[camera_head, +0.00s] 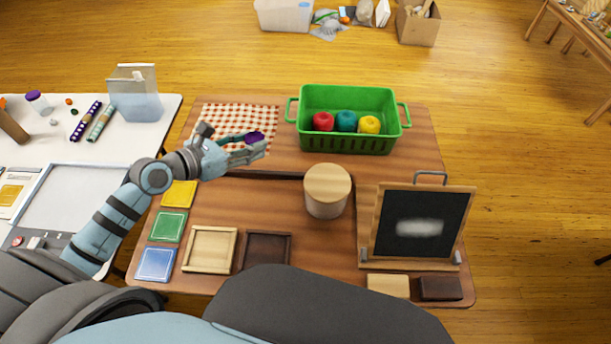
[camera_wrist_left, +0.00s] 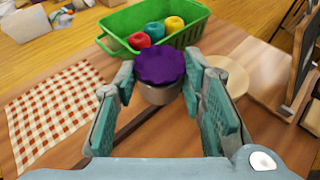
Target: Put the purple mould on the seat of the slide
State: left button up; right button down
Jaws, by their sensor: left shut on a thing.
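The purple mould (camera_head: 254,138) is at the tip of my left gripper (camera_head: 250,148), above the brown table near the red-checked cloth. In the left wrist view the mould (camera_wrist_left: 159,65) has a scalloped purple top and a grey metal-looking lower part. It sits between the fingertips of my left gripper (camera_wrist_left: 160,85), which is shut on it. No slide or seat that I can recognise shows in either view. My right gripper is not in view.
The brown table holds a checked cloth (camera_head: 225,118), a green basket (camera_head: 347,145) of coloured balls, a round wooden-topped container (camera_head: 327,190), a chalkboard (camera_head: 418,222) and several flat trays and tiles. A white table (camera_head: 75,152) stands left.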

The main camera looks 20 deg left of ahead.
aim_at(260, 194)
pick_arm(q)
jog(key=shift+n+y, duration=0.6)
jog(key=w+f+b, duration=0.1)
jog(key=f+b, duration=0.2)
jog(key=f, duration=0.4)
jog(key=a+f+b, duration=0.1)
jog(key=f+b, duration=0.3)
jog(key=f, duration=0.4)
jog(key=w+f+b, duration=0.1)
jog(key=f+b, duration=0.3)
jog(key=f, duration=0.3)
jog(key=shift+w+a+f, duration=0.2)
jog(key=shift+w+f, duration=0.1)
jog(key=shift+r+t, duration=0.15)
jog(key=shift+t, duration=0.15)
jog(key=shift+f, duration=0.2)
jog(key=o, duration=1.2)
jog(key=shift+o, duration=0.2)
